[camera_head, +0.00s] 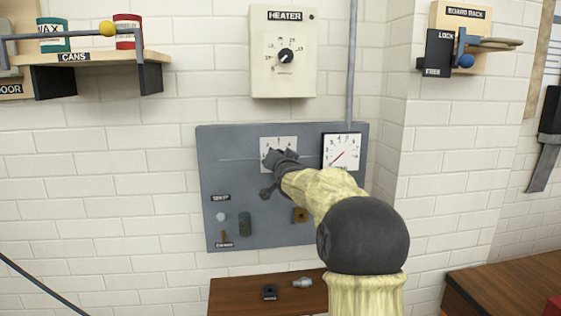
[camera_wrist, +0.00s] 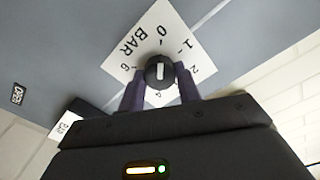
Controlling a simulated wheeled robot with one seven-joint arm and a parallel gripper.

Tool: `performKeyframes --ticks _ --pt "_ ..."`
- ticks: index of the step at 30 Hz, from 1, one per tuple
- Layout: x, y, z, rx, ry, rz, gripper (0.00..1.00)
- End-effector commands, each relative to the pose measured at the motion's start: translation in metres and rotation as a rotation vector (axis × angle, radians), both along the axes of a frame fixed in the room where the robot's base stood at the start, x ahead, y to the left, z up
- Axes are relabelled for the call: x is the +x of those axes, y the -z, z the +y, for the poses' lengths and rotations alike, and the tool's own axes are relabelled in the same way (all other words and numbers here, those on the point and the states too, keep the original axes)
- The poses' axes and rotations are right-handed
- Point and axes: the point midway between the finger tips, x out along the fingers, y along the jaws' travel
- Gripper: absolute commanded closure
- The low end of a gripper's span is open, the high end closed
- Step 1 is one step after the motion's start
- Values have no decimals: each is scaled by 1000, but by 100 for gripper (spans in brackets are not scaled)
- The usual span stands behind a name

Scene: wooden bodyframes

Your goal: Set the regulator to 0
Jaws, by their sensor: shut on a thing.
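The regulator is a round black knob (camera_wrist: 158,76) with a white line, on a white BAR plate (camera_wrist: 122,58) marked 0, 1, 2, 4 and 6. My gripper (camera_wrist: 160,80) is shut on the knob, one finger on each side. In the wrist view the white line runs roughly up and down, between the 0 above and the 4 below; I cannot tell which end is the pointer. In the head view the plate (camera_head: 279,141) shows on the grey panel (camera_head: 232,160), and my gripper (camera_head: 278,158) hides the knob.
A gauge (camera_head: 342,152) with a red needle pointing lower left is right of the plate. A heater box (camera_head: 284,75) hangs above the panel. Below the plate, the panel carries small controls (camera_head: 244,224). A brown bench (camera_head: 240,296) stands beneath. A pipe (camera_head: 352,60) runs down the wall.

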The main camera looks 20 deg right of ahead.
Motion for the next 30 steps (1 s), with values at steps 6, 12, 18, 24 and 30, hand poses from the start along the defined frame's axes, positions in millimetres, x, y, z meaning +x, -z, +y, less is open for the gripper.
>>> performKeyframes --ticks 6,12,18,24,30 --pt "1 4 1 -9 -2 11 89" --pt "0 4 1 -9 -2 12 89" --pt "0 3 0 -9 -1 9 45" --pt "0 2 0 -9 -1 7 45" --pt "-9 2 2 -9 0 6 45"
